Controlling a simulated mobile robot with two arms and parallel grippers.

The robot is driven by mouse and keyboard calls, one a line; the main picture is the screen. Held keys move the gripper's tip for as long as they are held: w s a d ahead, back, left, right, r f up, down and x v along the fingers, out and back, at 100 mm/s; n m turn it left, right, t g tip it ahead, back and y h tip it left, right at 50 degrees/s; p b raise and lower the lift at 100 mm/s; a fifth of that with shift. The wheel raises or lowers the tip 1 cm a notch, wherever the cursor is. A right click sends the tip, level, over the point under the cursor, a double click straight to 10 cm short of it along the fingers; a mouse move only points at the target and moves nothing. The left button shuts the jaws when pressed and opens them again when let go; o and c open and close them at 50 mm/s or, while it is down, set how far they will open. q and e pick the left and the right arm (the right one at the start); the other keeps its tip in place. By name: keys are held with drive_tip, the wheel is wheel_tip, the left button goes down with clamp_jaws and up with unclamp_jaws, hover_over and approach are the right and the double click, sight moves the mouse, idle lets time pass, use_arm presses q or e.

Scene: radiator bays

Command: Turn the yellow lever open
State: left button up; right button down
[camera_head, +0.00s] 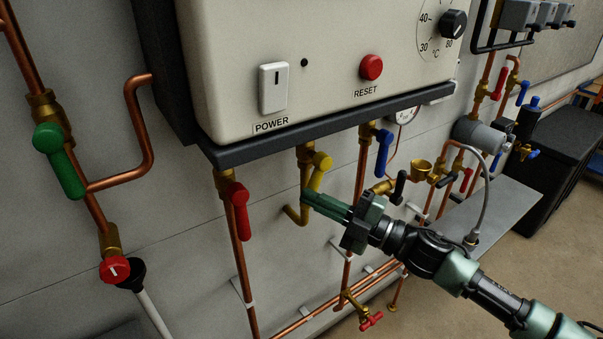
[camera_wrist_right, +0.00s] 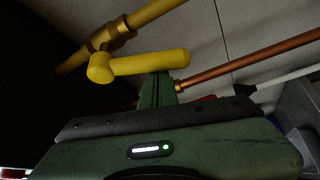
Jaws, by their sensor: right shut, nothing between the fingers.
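The yellow lever (camera_head: 320,172) sits on a brass valve (camera_head: 305,155) under the boiler, its handle hanging down and tilted slightly left. In the right wrist view the yellow lever (camera_wrist_right: 150,64) lies nearly level across the picture, with its pivot knob at the left. My right gripper (camera_head: 308,197) is shut and empty, its green fingertips at the lower end of the lever. In the wrist view its fingers (camera_wrist_right: 156,88) reach up to the lever's underside. I cannot tell whether they touch it. My left gripper is not in view.
The boiler's dark bottom edge (camera_head: 330,122) runs just above the valves. A red lever (camera_head: 239,205) hangs to the left and a blue lever (camera_head: 383,152) to the right. A green lever (camera_head: 60,160) is far left. Copper pipes (camera_head: 362,165) run down the wall. A grey shelf (camera_head: 495,215) is at the right.

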drive_tip(key=d+n, duration=0.1)
drive_tip(key=w+d+f+n+g+h+p, duration=0.1)
drive_tip(key=n, duration=0.1)
drive_tip(key=shift+w, duration=0.25)
drive_tip(key=shift+d, duration=0.15)
idle(0.5)
